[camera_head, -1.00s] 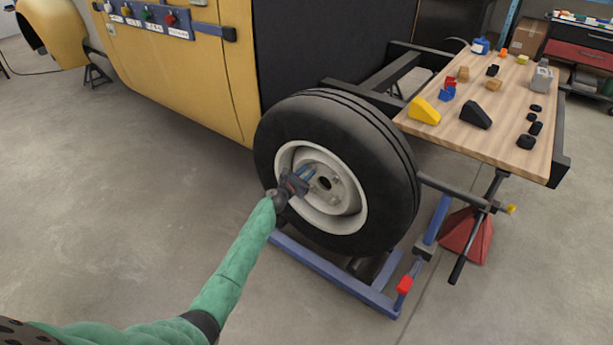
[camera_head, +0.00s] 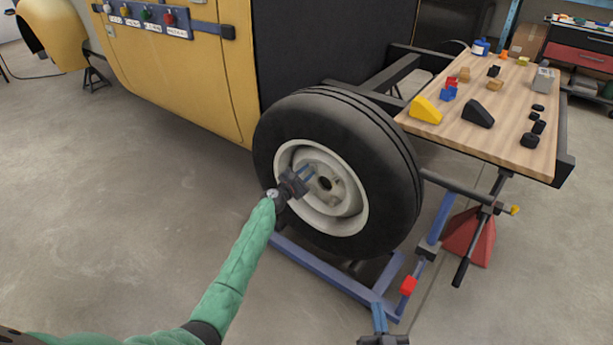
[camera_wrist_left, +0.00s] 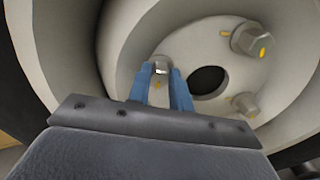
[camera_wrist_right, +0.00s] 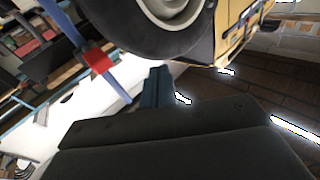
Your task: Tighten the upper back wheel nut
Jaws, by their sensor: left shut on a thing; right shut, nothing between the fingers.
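The black wheel (camera_head: 385,150) with its pale rim (camera_head: 290,158) stands at the middle of the head view. My left gripper (camera_head: 308,172) reaches the upper left of the hub, with its fingers pointing at the wheel. In the left wrist view its blue fingers (camera_wrist_left: 167,85) are shut on a metal wheel nut (camera_wrist_left: 161,67) beside the dark centre hole. Two other nuts, one larger in view (camera_wrist_left: 250,38) and one lower (camera_wrist_left: 245,104), show yellow marks. My right gripper (camera_head: 379,312) is shut and empty, low in the head view; its fingers (camera_wrist_right: 157,88) are together.
A wooden bench top (camera_head: 510,125) with blocks and black pieces stands at the right. A red stand (camera_head: 470,238) and blue floor frame (camera_head: 320,268) with a red block (camera_head: 408,285) lie near the wheel. The yellow body (camera_head: 190,75) is behind.

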